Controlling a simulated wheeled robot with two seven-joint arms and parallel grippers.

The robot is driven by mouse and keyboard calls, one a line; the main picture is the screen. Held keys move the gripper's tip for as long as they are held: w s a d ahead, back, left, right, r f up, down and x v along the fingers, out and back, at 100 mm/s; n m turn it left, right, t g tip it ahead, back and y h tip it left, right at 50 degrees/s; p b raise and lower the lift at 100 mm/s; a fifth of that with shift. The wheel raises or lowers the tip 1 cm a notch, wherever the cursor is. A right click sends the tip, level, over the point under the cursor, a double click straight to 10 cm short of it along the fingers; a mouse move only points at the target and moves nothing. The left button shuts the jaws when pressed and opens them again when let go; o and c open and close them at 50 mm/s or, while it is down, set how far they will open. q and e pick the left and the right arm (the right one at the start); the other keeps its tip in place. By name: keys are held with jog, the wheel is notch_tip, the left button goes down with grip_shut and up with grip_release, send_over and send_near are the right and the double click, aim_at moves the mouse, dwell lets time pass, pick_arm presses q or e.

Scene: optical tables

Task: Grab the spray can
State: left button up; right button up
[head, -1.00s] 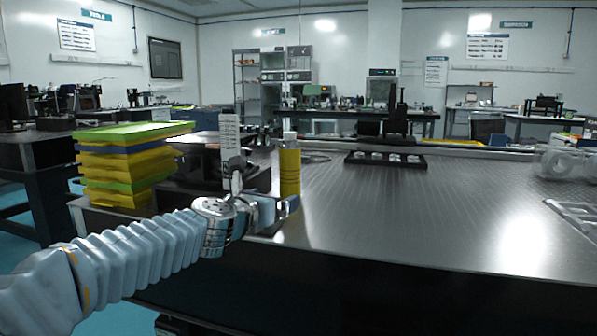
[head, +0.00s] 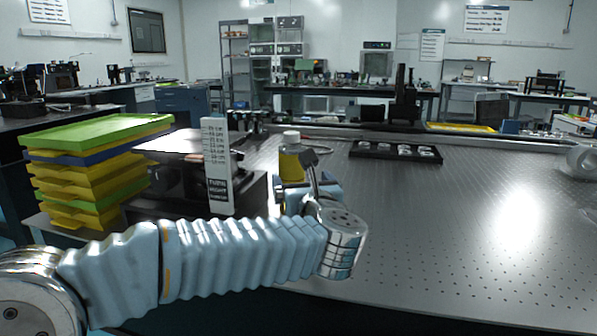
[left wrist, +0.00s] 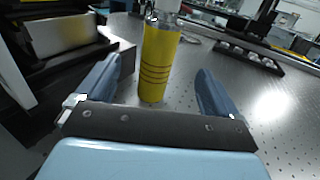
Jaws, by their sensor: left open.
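The spray can (head: 291,165) is a yellow cylinder with a white cap. It stands upright on the perforated metal table (head: 440,230), and my left gripper and wrist hide its lower part in the head view. In the left wrist view the can (left wrist: 158,62) stands ahead, between the lines of the two fingers, with dark rings on its body. My left gripper (left wrist: 150,88) is open, with blue-grey fingers spread to either side of the can. I cannot tell whether the can is fully within the fingertips. My right gripper is not in view.
A stack of yellow, green and blue trays (head: 95,165) stands left of the can. A dark box-shaped device (head: 185,180) and a white ruler-like sign (head: 217,165) are close on the left. A black holder (head: 396,151) lies behind right. The table's right side is mostly clear.

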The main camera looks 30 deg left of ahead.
aim_at(294, 165)
pick_arm(q)
jog(key=p+x, duration=0.1)
jog(key=x, duration=0.6)
jog(key=shift+w+a, duration=0.1)
jog(key=shift+a, duration=0.1)
jog(key=p+x, duration=0.2)
jog(key=x, duration=0.2)
jog(key=shift+w+a+r, duration=0.1)
jog(key=shift+w, duration=0.2)
jog(key=shift+w+a+p, duration=0.3)
jog(key=shift+w, duration=0.05)
jog(key=c, duration=1.2)
